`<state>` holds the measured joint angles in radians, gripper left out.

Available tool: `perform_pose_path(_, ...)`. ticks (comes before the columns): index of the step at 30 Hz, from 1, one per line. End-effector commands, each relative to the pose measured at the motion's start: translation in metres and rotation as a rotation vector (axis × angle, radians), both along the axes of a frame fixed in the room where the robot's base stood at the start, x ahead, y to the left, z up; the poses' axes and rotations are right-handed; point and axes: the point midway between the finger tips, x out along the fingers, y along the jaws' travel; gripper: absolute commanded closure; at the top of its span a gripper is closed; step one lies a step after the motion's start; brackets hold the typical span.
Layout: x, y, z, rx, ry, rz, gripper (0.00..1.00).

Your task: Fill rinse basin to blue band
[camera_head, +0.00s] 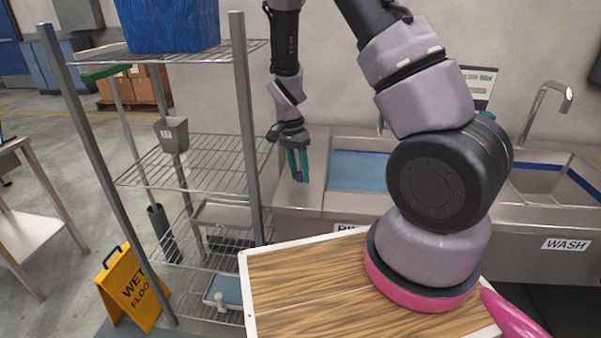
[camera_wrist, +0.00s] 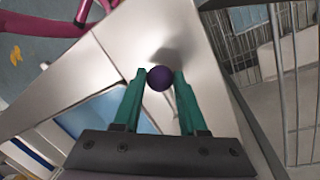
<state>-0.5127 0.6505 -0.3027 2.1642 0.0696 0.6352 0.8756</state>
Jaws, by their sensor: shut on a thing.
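My gripper (camera_head: 297,165) is over the steel counter left of the rinse basin (camera_head: 345,206). Its green fingers are shut on a dark purple ball (camera_wrist: 159,78), seen between the fingertips in the wrist view. I cannot tell whether the ball is a loose thing or a knob. The basin shows a light blue surface (camera_head: 355,173) with a darker blue band (camera_head: 362,153) along its back wall. My arm hides the basin's right part and most of its label (camera_head: 348,228). In the wrist view the blue surface (camera_wrist: 98,114) lies left of the fingers.
The wash basin (camera_head: 528,180) with a curved tap (camera_head: 545,97) is at right. A wire shelf rack (camera_head: 190,170) stands close left of the counter. A yellow wet-floor sign (camera_head: 133,290) stands on the floor. A wooden board (camera_head: 300,285) is in front.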

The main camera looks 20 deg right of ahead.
Motion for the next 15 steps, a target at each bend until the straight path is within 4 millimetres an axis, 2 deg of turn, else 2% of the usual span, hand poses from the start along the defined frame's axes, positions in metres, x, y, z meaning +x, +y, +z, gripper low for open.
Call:
perform_pose_path(7, 0.0018, 0.0014, 0.0008, 0.003, -0.004, -0.001, 1.00)
perform_pose_path(8, 0.0019, 0.0015, 0.0009, 0.003, -0.004, -0.001, 0.55)
perform_pose_path(9, 0.0018, 0.0014, 0.0008, 0.003, -0.004, 0.000, 0.40)
perform_pose_path(10, 0.0017, 0.0014, 0.0008, 0.003, -0.004, 0.000, 0.29)
perform_pose_path(15, 0.0011, 0.0009, 0.0004, 0.002, -0.003, 0.000, 0.29)
